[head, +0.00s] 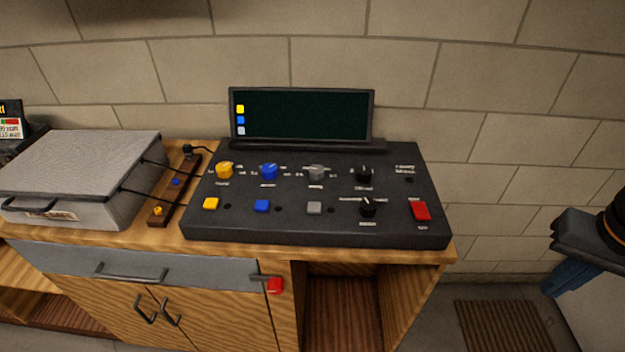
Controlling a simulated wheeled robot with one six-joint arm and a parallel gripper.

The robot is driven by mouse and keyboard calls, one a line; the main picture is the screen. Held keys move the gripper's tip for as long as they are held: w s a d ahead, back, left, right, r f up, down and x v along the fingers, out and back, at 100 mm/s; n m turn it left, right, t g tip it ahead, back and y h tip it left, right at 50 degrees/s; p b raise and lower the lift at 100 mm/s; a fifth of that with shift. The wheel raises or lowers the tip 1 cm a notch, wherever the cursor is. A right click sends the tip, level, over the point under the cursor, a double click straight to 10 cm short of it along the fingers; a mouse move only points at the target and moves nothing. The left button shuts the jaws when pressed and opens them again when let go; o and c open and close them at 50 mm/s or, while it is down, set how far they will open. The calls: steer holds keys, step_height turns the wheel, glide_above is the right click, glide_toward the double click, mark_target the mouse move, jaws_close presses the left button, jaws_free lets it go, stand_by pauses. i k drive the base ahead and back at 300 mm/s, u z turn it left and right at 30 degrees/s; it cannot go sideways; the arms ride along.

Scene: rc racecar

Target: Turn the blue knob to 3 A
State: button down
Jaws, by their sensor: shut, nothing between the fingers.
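The blue knob (269,172) is on the black control panel (300,228), in the upper row between a yellow knob (224,170) and a grey knob (317,172). Small white marks surround it, but they are too small to read. I cannot tell which value the blue knob points to. A dark screen (302,115) with yellow, blue and pale squares stands behind the panel. My gripper is not in view, and nothing covers the blue knob.
Below the knobs are yellow, blue (262,206) and grey buttons; black knobs and a red switch (420,211) are at right. A grey box (85,175) and a wooden strip (174,195) with wires sit left on the wooden cabinet. A block wall stands close behind.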

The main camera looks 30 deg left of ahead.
mark_target(270, 171)
steer(key=u, duration=1.55)
steer(key=k, duration=0.5)
steer(key=u, duration=0.95)
steer(key=i, duration=0.95)
steer(key=z, duration=2.05)
